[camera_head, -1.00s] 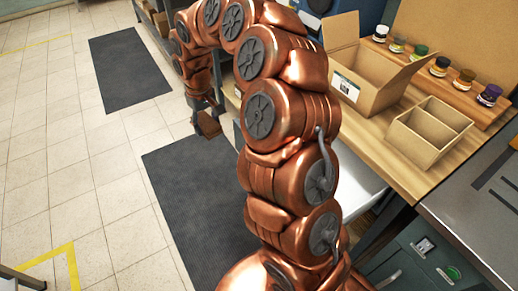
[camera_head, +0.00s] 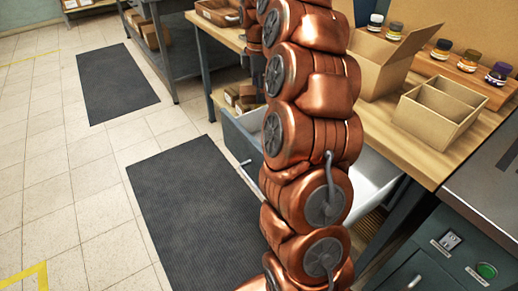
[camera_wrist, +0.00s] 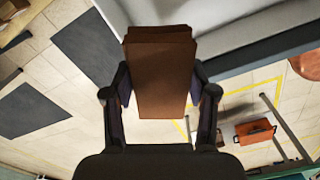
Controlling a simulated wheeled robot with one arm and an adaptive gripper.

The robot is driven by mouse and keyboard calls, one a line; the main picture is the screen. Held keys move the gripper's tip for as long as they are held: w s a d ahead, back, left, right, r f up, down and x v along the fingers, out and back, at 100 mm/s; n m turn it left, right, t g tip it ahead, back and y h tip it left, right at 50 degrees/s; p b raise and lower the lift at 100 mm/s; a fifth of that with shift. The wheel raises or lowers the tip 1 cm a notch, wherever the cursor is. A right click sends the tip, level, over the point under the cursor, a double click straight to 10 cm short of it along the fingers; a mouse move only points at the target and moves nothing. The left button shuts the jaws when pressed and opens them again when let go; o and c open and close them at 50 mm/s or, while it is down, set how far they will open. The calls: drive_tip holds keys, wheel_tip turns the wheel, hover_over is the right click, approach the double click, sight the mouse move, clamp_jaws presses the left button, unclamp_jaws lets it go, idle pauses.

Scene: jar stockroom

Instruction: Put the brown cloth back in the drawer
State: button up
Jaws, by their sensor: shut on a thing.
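The brown cloth (camera_wrist: 160,75) is a folded, block-like bundle in the wrist view. My gripper (camera_wrist: 160,88) is shut on it, with one finger against each side. A pale grey drawer stands open under the wooden workbench in the head view; its outer wall (camera_head: 238,140) shows left of my arm and its whitish inside (camera_head: 368,180) right of it. My arm covers the middle of the drawer. A grey-white edge, probably the drawer's (camera_wrist: 265,50), lies beyond the cloth at the upper right.
An open cardboard box (camera_head: 385,60), a divided carton (camera_head: 440,112) and several jars stand on the workbench (camera_head: 385,130). Dark mats (camera_head: 195,205) lie on the open tiled floor at left.

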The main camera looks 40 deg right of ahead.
sight(260, 138)
drive_tip(key=shift+s+d+f, duration=0.1)
drive_tip(key=shift+d+f, duration=0.05)
drive_tip(key=shift+f, duration=0.15)
wheel_tip(260, 138, down, 17)
drive_tip(key=shift+f+b, duration=0.15)
drive_tip(key=shift+b, duration=1)
drive_tip(key=shift+f, duration=0.15)
drive_tip(key=o, duration=1.1)
wheel_tip(260, 138, up, 12)
drive_tip(key=p, duration=0.1)
drive_tip(key=shift+r+p, duration=0.2)
drive_tip(key=shift+p, duration=0.1)
